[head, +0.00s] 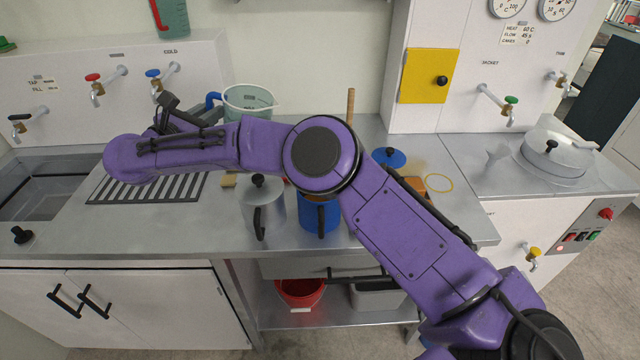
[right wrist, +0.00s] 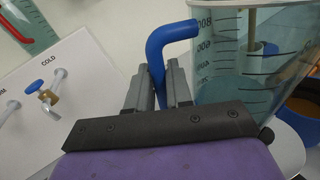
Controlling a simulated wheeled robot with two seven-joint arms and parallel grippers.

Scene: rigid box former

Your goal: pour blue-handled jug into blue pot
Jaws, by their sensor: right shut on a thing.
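The clear measuring jug (head: 250,101) with a blue handle (head: 212,100) stands roughly upright behind my purple right arm in the head view. Its lower part is hidden there. In the right wrist view the jug (right wrist: 255,75) shows graduation marks and a bluish-green tint low down. My right gripper (right wrist: 162,85) is shut on the blue handle (right wrist: 168,38). The blue pot (head: 320,216) stands on the counter, its top mostly covered by my arm. A blue-rimmed vessel with orange-brown inside (right wrist: 302,110), probably the pot, shows beyond the jug. My left gripper is out of view.
A lidded metal pot (head: 263,205) stands just left of the blue pot. A blue lid (head: 389,158) lies to the right. Taps line the back panel, a drain grille (head: 150,188) and sink (head: 45,190) are left. A lidded round vessel (head: 553,152) is right.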

